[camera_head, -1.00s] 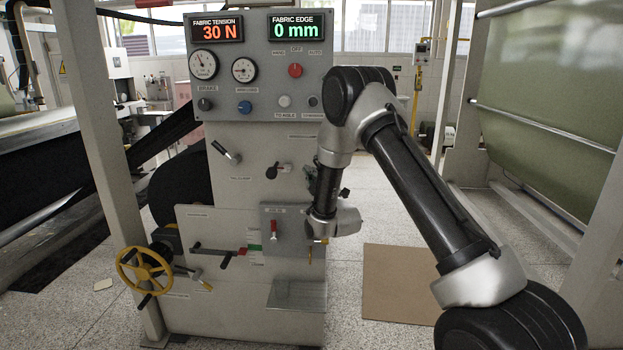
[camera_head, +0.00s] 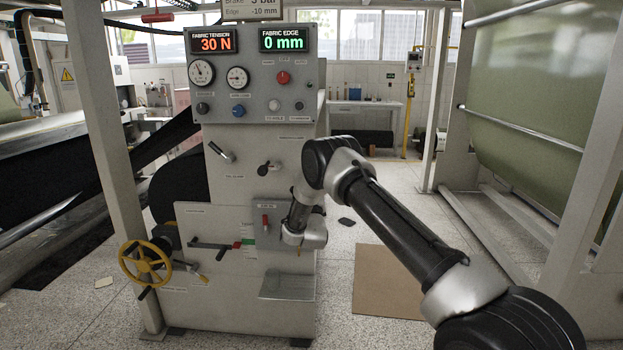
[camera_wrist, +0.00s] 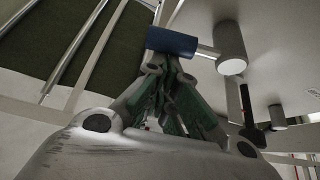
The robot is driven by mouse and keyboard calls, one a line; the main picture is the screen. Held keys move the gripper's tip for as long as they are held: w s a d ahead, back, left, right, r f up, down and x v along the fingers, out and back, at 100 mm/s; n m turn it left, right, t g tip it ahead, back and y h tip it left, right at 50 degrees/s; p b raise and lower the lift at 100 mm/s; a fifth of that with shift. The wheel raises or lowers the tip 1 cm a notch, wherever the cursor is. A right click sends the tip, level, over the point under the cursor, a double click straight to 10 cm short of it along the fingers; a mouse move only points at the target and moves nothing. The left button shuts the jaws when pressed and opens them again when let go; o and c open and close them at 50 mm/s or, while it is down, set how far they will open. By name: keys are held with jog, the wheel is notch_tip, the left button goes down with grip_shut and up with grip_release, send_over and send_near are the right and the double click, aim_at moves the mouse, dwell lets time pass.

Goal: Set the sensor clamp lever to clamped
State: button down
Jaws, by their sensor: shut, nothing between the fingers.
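In the wrist view, a blue cylindrical handle (camera_wrist: 172,41) sits on a pale rod that joins a round grey hub (camera_wrist: 230,48) on the machine face. I take it for the sensor clamp lever, but no label is readable. My gripper (camera_wrist: 172,64) is shut and empty, its fingertips just under the blue handle; I cannot tell whether they touch. In the head view my wrist stands at the right edge of the grey machine (camera_head: 220,290), hiding the gripper and the blue handle.
A black-tipped lever (camera_wrist: 248,104) stands beside the hub. The machine also bears a red lever (camera_head: 265,222), a black-knobbed lever (camera_head: 264,169), a slanted lever (camera_head: 221,151) and a yellow handwheel (camera_head: 145,263). A brown mat (camera_head: 386,285) lies on open floor at right.

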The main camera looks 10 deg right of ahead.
jog(key=shift+s+d+f+m+h, duration=0.1)
jog(key=shift+d+f+m+h, duration=0.15)
jog(key=shift+f+m+h, duration=0.25)
jog(key=shift+f, duration=0.15)
dwell(0.3)
